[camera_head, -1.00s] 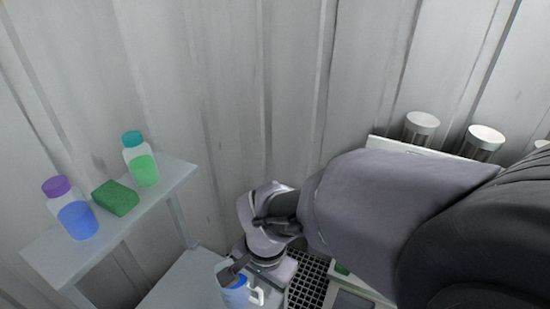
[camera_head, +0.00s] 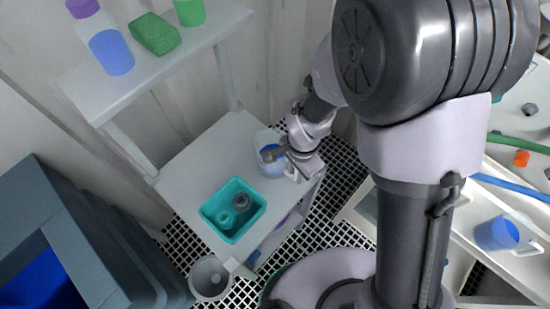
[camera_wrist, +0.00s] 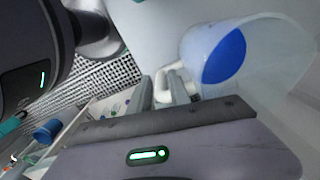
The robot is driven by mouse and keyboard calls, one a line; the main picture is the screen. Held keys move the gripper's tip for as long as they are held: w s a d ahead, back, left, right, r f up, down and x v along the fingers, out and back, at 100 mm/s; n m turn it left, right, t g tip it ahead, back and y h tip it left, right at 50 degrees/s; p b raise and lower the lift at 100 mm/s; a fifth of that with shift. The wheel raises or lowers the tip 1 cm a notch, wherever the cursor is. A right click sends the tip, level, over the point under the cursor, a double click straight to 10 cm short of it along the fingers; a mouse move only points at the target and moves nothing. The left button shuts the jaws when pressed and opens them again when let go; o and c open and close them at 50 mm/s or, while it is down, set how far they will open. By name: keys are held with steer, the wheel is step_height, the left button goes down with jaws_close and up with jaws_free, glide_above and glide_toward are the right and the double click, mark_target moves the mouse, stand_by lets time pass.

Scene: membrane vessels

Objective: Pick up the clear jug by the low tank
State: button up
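A clear jug (camera_head: 267,141) with blue liquid is at the right side of a low white table, by its back edge. In the wrist view the jug (camera_wrist: 262,55) fills the upper right, its handle (camera_wrist: 168,82) toward my gripper. My gripper (camera_head: 280,154) is at the jug's handle side. In the wrist view my gripper's two fingers (camera_wrist: 163,92) are apart with part of the handle between them; I cannot tell whether they press on it. A second jug (camera_head: 497,233) with blue liquid stands on the right bench. I cannot tell which thing is the low tank.
A teal tub (camera_head: 212,213) holding round dark parts is on the low table (camera_head: 205,160). A shelf (camera_head: 125,85) above it carries bottles and a green sponge (camera_head: 155,33). A grey bucket (camera_head: 210,278) stands on the grated floor. A blue-grey bin (camera_head: 75,240) is at left.

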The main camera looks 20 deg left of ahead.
steer(key=shift+f, duration=0.8)
steer(key=shift+r, duration=0.15)
jaws_close()
steer(key=shift+w, duration=0.1)
stand_by(0.5)
